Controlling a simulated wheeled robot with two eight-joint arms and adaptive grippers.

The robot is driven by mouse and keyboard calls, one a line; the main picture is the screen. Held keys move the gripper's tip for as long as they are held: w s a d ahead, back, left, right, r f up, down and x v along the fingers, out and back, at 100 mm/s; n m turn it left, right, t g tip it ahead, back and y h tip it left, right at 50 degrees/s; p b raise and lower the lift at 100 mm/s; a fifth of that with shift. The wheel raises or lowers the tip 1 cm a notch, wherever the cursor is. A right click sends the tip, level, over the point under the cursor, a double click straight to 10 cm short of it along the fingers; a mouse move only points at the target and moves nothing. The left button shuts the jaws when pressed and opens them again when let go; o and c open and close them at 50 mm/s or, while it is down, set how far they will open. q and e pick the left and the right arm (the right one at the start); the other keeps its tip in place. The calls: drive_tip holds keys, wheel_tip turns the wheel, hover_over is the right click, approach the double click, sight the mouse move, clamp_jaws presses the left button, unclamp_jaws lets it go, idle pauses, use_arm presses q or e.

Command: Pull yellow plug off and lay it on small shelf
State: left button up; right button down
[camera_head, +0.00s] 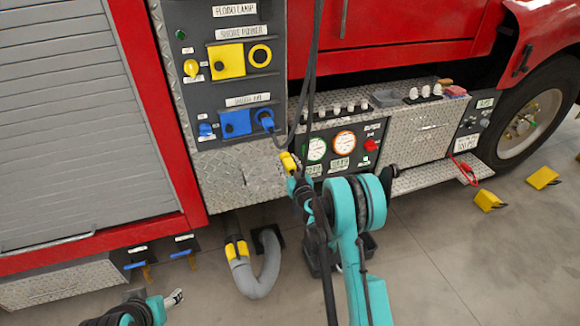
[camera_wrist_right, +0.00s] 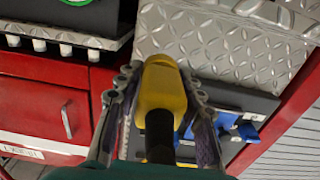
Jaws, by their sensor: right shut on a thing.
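The yellow plug (camera_head: 288,162) is off the panel, in my right gripper (camera_head: 294,172), below and right of the blue shore air fitting. In the right wrist view the plug (camera_wrist_right: 162,88) lies between the two fingers (camera_wrist_right: 160,78), with its black cable end toward my wrist. The yellow-ringed shore power socket (camera_head: 260,56) is empty beside its open yellow cover (camera_head: 227,61). Diamond plate (camera_head: 240,172) lies behind the plug; I cannot tell which ledge is the small shelf. My left gripper (camera_head: 174,299) is low at bottom left, away from the plug; its jaws are too small to judge.
A blue plug (camera_head: 265,119) with a dark cable sits in the shore air fitting. Dark cables hang close beside my right gripper. The gauge panel (camera_head: 343,146) is to its right. A grey hose (camera_head: 262,275) curves below, near the floor.

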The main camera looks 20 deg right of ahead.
drive_tip(key=w, duration=0.1)
drive_tip(key=w+f, duration=0.1)
drive_tip(key=w, duration=0.3)
drive_tip(key=shift+w+a+f, duration=0.1)
drive_tip(key=shift+w+f, duration=0.05)
drive_tip(key=shift+f, duration=1.9)
drive_tip(key=c, duration=0.9)
unclamp_jaws()
